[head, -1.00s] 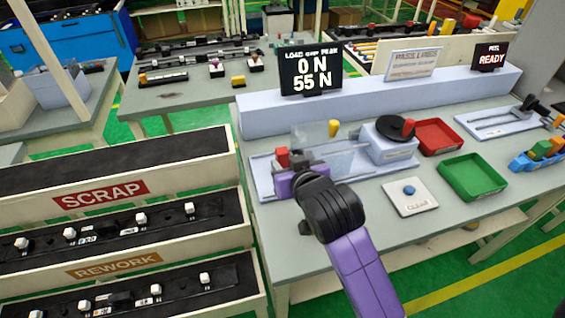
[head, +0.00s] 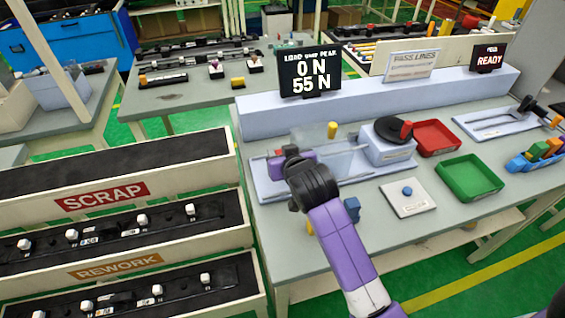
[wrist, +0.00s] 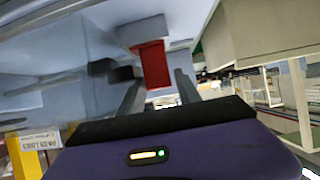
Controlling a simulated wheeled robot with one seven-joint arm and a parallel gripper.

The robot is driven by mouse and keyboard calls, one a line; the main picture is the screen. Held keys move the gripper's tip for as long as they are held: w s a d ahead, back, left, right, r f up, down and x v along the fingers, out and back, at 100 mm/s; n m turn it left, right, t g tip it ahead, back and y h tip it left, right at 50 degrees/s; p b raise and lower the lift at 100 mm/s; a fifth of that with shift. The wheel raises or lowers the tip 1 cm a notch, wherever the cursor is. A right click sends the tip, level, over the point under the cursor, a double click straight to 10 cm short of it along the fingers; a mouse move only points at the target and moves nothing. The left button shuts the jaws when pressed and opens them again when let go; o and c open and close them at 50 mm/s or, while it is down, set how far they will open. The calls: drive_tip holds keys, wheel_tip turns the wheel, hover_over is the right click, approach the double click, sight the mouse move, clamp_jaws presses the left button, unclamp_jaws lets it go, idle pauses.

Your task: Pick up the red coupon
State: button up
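The red coupon (wrist: 153,62) stands out in the wrist view as a red block, its far end against a pale grey part of the test fixture. My gripper (wrist: 159,80) is open, with one dark finger on each side of the coupon's near end. A gap shows between the coupon and the right finger; contact on the left side is unclear. In the head view my gripper (head: 291,151) is over the left end of the fixture (head: 262,182), and only a sliver of the red coupon (head: 279,152) shows beside it.
A clear shield and a yellow piece (head: 332,130) stand right of my gripper. Further right are a black dial (head: 394,130), a red tray (head: 436,135), a green tray (head: 469,176) and a blue button plate (head: 408,191). The display (head: 310,73) stands behind. Scrap and rework racks stand left.

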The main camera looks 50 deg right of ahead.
clamp_jaws()
